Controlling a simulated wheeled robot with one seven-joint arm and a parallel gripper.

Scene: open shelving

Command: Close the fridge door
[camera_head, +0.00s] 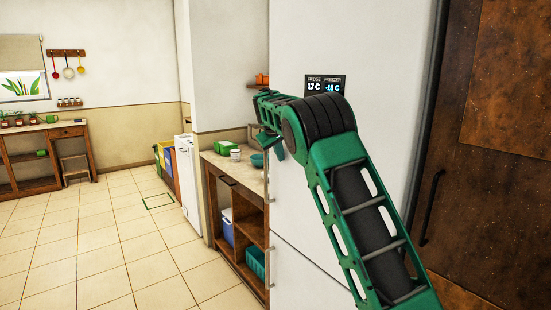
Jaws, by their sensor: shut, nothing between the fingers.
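The fridge (400,155) is tall and white, with a small dark display (325,85) reading 17 C and -18 C. Its upper fridge door (295,200) shows as a flat white face, with a seam below it and handles along its left edge. No interior or shelves show; I cannot tell whether the door is flush or slightly ajar. My green and black arm crosses in front of the fridge. My gripper (266,128) is at the door's left edge, shut and empty. Its fingertips are not clear, and I cannot tell whether it touches the door.
A wooden counter (228,172) with open shelves stands left of the fridge, holding a green item and a white cup. A brown rusty-looking door (490,150) is close on the right. The tiled floor (110,240) at left is clear.

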